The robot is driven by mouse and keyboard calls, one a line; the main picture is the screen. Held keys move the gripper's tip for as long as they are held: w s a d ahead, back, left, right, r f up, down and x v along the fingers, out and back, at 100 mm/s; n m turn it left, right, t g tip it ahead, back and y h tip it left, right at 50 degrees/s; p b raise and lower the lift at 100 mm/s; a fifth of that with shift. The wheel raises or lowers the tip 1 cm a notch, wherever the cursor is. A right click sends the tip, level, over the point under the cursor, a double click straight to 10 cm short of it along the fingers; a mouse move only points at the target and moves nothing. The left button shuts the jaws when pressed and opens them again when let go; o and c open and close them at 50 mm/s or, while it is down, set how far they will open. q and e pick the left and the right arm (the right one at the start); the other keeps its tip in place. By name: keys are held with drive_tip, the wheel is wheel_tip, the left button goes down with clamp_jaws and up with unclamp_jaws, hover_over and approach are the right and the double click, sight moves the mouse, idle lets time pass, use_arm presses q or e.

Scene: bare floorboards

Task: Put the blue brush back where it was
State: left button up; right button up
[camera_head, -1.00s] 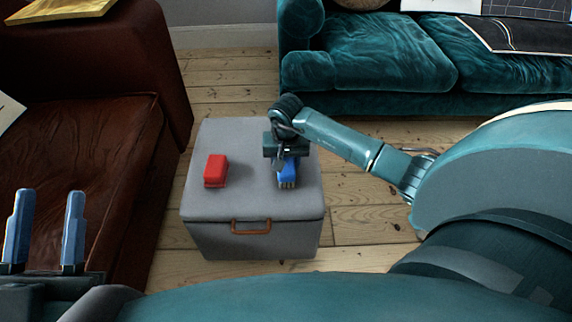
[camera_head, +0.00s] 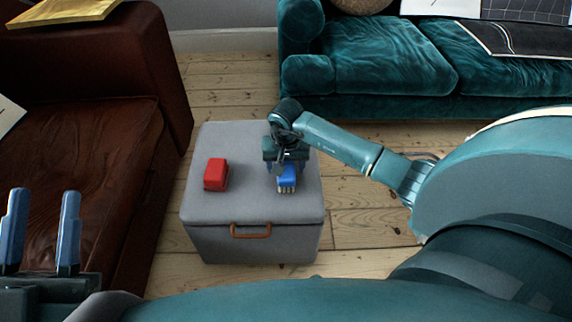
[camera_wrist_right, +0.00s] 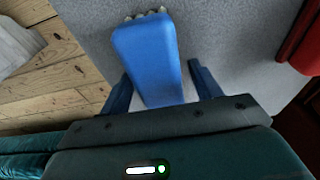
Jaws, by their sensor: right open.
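The blue brush (camera_head: 287,180) lies on the right part of the grey storage ottoman (camera_head: 250,207), its pale bristles toward the ottoman's front edge. It also shows in the right wrist view (camera_wrist_right: 148,55), between the fingers. My right gripper (camera_head: 284,168) is over the brush, pointing down at the ottoman. In the right wrist view its two fingers (camera_wrist_right: 160,82) are apart, one on each side of the brush, with gaps beside it. My left gripper (camera_head: 40,232) is open and empty at the lower left, away from the ottoman.
A red block-like object (camera_head: 215,174) lies on the ottoman left of the brush. A brown leather armchair (camera_head: 95,150) stands on the left and a teal sofa (camera_head: 390,60) behind. The ottoman top between the red object and the brush is clear.

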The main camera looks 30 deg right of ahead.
drive_tip(key=r+p, duration=0.1)
drive_tip(key=r, duration=0.2)
drive_tip(key=s+r+p, duration=0.1)
drive_tip(key=r+p, duration=0.1)
drive_tip(key=r, duration=0.2)
drive_tip(key=r+p, duration=0.1)
drive_tip(key=r, duration=0.3)
drive_tip(key=shift+s+a, duration=0.15)
drive_tip(key=shift+a, duration=0.25)
use_arm(q)
drive_tip(key=f+n+g+y, duration=0.1)
drive_tip(key=f+y, duration=0.1)
drive_tip(key=s+f+n+g+y, duration=0.1)
drive_tip(key=f+n, duration=0.1)
drive_tip(key=shift+s+d+f+y, duration=0.1)
drive_tip(key=shift+f+y, duration=0.25)
drive_tip(key=shift+y, duration=0.05)
use_arm(e)
drive_tip(key=shift+s+a+r, duration=0.1)
drive_tip(key=shift+r, duration=0.35)
